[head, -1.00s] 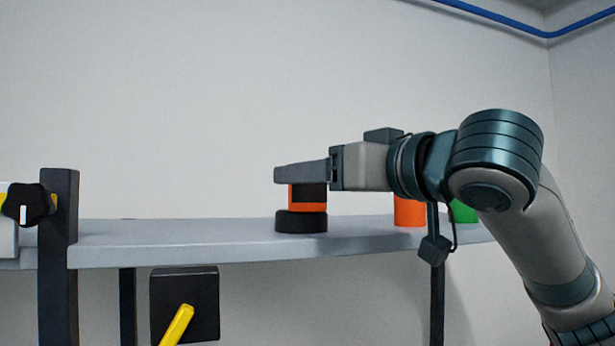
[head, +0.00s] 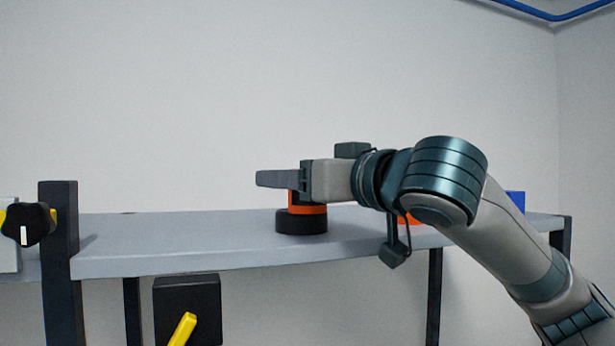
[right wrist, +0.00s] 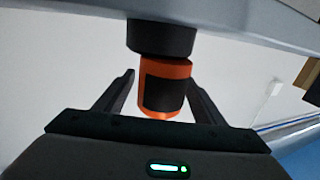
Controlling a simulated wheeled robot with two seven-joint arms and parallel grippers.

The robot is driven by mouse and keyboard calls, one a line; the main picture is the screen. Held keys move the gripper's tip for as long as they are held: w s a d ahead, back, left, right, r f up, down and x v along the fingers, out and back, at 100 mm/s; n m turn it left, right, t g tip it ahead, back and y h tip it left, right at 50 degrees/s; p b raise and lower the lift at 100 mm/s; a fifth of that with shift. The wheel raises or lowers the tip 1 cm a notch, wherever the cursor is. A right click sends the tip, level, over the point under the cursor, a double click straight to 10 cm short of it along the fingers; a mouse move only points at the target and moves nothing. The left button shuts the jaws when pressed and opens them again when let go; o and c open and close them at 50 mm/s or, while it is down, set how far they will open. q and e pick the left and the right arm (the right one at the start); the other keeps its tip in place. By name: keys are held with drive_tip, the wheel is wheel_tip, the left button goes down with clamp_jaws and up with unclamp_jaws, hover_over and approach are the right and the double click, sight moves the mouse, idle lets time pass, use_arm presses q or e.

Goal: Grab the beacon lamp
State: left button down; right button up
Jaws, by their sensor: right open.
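The beacon lamp (head: 302,221) stands upright on the grey shelf (head: 160,246), with a wide black base and an orange body. Its upper part is hidden by my right gripper (head: 260,179) in the head view. In the right wrist view the lamp (right wrist: 164,92) appears upside down, orange with a black patch. It lies between the two spread fingers of my right gripper (right wrist: 160,78), with gaps visible at both sides. The right gripper is open, level across the lamp's upper part. My left gripper is not in view.
An orange object (head: 411,219) is mostly hidden behind my right arm, and a blue object (head: 516,200) stands farther right. A dark post with a black knob (head: 28,223) is at the left. A black box with a yellow lever (head: 183,328) is below the shelf. The shelf left of the lamp is clear.

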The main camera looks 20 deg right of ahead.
drive_tip(key=shift+w+a, duration=0.1)
drive_tip(key=shift+w, duration=0.1)
idle(0.3)
drive_tip(key=c, duration=1.2)
